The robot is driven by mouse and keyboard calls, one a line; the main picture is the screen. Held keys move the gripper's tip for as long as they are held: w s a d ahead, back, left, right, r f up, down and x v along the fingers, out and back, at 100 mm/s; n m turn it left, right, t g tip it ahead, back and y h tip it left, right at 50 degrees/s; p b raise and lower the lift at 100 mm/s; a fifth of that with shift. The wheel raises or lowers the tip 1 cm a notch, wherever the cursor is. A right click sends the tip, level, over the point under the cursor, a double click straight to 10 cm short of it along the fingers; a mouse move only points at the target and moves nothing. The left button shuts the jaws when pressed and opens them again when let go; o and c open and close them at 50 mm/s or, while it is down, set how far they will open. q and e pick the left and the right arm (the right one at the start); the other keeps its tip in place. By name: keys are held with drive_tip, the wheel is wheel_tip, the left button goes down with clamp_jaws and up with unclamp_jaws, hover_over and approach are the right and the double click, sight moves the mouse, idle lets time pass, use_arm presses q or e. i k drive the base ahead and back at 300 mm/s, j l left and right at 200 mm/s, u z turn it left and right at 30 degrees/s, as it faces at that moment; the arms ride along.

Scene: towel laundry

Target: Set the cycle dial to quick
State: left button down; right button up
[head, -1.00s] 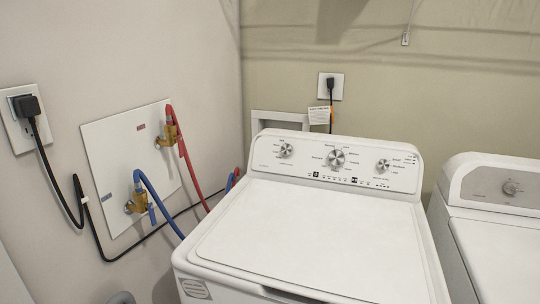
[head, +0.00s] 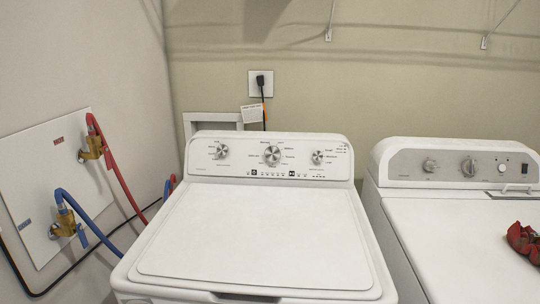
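The white washer (head: 255,235) stands in the middle of the head view with its lid shut. Its control panel (head: 240,167) at the back carries three silver dials. The largest, the middle dial (head: 272,154), has printed labels around it, too small to read. A left dial (head: 220,151) and a right dial (head: 318,157) sit on either side of it. I cannot read which setting any dial points to. Neither of my grippers is in view.
A second white machine (head: 440,235) with a grey panel stands to the right, with a narrow gap between them. A red object (head: 525,241) lies on its top. Blue (head: 85,222) and red (head: 118,170) hoses run from the left wall. The washer lid is clear.

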sight(272, 154)
drive_tip(key=i+l+z, duration=0.1)
drive_tip(key=l+z, duration=0.15)
drive_tip(key=l, duration=0.2)
drive_tip(key=i+l+z, duration=0.25)
drive_tip(key=l, duration=0.15)
drive_tip(key=i+l+z, duration=0.2)
drive_tip(key=l, duration=0.2)
drive_tip(key=k, duration=0.05)
